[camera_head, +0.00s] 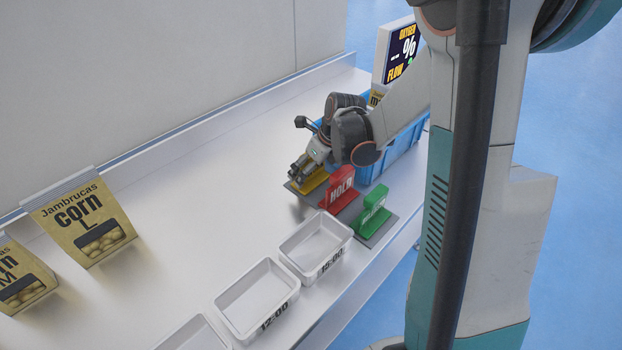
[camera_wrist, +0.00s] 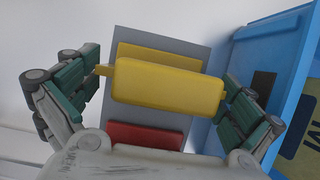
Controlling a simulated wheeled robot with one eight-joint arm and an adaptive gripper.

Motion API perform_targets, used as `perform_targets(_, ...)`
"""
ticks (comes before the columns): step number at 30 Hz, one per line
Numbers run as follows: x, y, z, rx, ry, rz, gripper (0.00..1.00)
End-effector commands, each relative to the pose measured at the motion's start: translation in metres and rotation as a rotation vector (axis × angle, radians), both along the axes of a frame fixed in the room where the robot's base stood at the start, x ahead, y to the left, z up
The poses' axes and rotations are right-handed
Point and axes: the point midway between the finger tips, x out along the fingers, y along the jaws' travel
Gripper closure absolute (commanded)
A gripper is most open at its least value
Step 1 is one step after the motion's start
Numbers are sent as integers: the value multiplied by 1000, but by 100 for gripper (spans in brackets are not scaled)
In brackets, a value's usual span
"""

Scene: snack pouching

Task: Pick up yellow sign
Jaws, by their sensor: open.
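The yellow sign (camera_head: 311,181) stands on a grey base plate on the white table, at the far end of a row of signs. In the wrist view the yellow sign (camera_wrist: 168,84) lies between the two open fingers of my gripper (camera_wrist: 165,92). The fingers are at its left and right ends, close to it; I cannot tell whether they touch. In the head view my gripper (camera_head: 306,170) is low over the sign and hides part of it.
A red sign (camera_head: 340,190) marked HOLD and a green sign (camera_head: 373,206) stand beside it. A blue crate (camera_head: 403,142) is close to the right. White trays (camera_head: 315,246) and yellow corn pouches (camera_head: 80,222) stand nearer and left. The table's middle is clear.

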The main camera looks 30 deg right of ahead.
Motion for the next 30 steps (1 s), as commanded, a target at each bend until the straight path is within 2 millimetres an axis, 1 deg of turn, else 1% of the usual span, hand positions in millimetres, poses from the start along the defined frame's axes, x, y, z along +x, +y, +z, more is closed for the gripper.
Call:
perform_targets(1,3,1,-9,0,0,1,0)
perform_targets(3,5,2,-13,0,0,0,0)
perform_targets(9,5,2,-12,0,0,0,0)
perform_targets(10,5,2,-12,0,0,0,2)
perform_targets(11,5,2,-12,0,0,0,9)
perform_targets(12,5,2,-12,0,0,0,18)
perform_targets(14,5,2,-12,0,0,0,32)
perform_targets(15,5,2,-12,0,0,0,37)
perform_targets(25,5,2,-11,0,0,0,37)
perform_targets(30,5,2,-1,0,0,0,37)
